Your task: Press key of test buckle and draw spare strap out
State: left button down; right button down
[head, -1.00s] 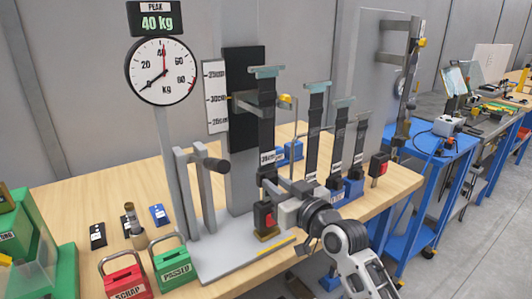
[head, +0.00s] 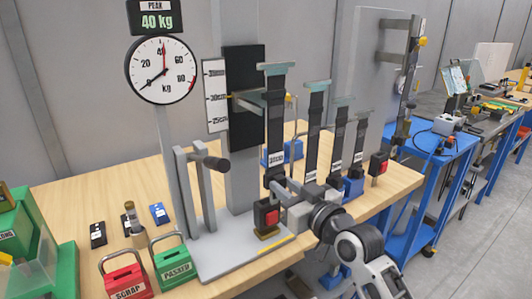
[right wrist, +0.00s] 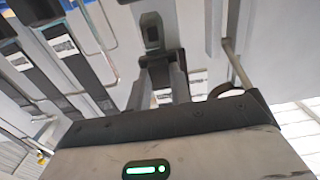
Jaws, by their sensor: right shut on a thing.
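The spare strap (head: 274,125), a dark upright strap with a pale crossbar on top and a white label, stands above the test buckle. The test buckle (head: 266,214) has a red key on its front and sits low on the grey stand. My right gripper (head: 282,190) is shut on the strap's lower part, just above and right of the buckle. The strap's lower end is hidden by the gripper, so I cannot tell how it meets the buckle. In the right wrist view the fingers (right wrist: 164,78) close on a dark piece. My left gripper is not in view.
Several similar labelled straps (head: 316,130) stand to the right, close to my right arm. A red-and-black buckle (head: 378,164) is near the table's right edge. A dial gauge (head: 161,70) stands left. Red scrap (head: 127,279) and green passed (head: 174,263) boxes are in front.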

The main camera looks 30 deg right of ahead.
jog(key=s, duration=0.9)
jog(key=shift+d, duration=0.35)
dwell(0.4)
jog(key=shift+r, duration=0.1)
